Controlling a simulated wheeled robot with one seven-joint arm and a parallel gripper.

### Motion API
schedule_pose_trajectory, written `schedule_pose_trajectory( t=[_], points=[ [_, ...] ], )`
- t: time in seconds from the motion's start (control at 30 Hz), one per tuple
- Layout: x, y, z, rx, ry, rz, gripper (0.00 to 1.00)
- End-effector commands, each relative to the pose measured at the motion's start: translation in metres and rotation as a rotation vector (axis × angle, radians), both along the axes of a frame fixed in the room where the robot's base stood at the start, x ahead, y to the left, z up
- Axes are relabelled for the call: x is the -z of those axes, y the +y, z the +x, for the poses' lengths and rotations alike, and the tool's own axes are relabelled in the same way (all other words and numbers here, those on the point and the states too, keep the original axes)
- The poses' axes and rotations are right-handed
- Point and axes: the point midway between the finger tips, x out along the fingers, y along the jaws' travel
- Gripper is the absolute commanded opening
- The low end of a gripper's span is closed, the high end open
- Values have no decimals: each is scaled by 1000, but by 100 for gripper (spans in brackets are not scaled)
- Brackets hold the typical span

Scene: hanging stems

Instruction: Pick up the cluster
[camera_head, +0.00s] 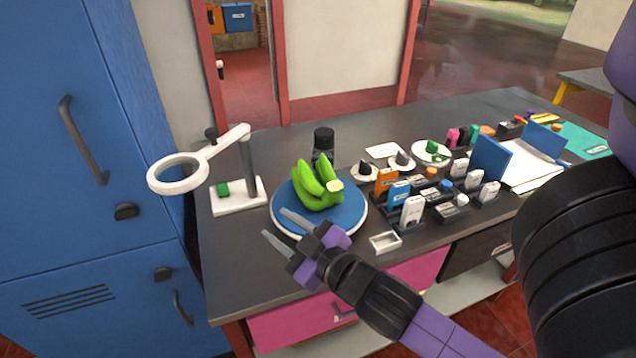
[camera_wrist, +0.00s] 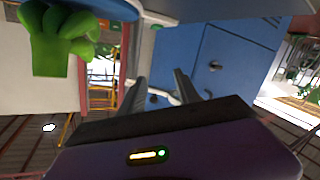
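The cluster is a bunch of green bananas (camera_head: 317,186) lying on a round blue plate (camera_head: 287,199) with a white rim, on the dark table. It also shows at the top left of the wrist view (camera_wrist: 62,42). My gripper (camera_head: 281,225) is in front of the plate, at its lower left side in the head view. Its two fingers are spread apart with nothing between them. In the wrist view, the open fingers (camera_wrist: 160,92) point past the bananas, which lie off to the left of them.
A white magnifier stand (camera_head: 246,170) stands left of the plate, and a black cylinder (camera_head: 323,143) stands behind it. A small white tray (camera_head: 385,242) is at the right front. Boxes and holders (camera_head: 412,210) crowd the table to the right. Blue cabinets (camera_head: 95,240) stand at the left.

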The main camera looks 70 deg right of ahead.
Motion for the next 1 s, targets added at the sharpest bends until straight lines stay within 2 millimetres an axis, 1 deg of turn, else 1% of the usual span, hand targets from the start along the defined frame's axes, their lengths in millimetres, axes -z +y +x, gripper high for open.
schedule_pose_trajectory(
  t=[0.03, 0.13, 0.2, 0.23, 0.3, 0.4, 0.5, 0.6, 0.7, 0.77, 0.87, 0.97, 1.0],
  points=[
    [-22, -22, 10, 61, -29, -13, 39],
    [-53, -66, 16, 198, -65, -18, 39],
    [-75, -95, 15, 298, -94, -9, 39],
    [-84, -107, 14, 341, -108, 0, 39],
    [-104, -134, 7, 446, -141, 30, 39],
    [-128, -168, -9, 596, -192, 90, 39],
    [-145, -196, -30, 745, -242, 180, 39],
    [-153, -217, -53, 889, -295, 294, 39],
    [-153, -229, -76, 1023, -343, 434, 39],
    [-150, -233, -89, 1099, -370, 530, 39],
    [-138, -231, -105, 1216, -408, 707, 39],
    [-123, -221, -114, 1316, -437, 907, 39],
    [-117, -214, -115, 1350, -445, 993, 39]
  ],
)
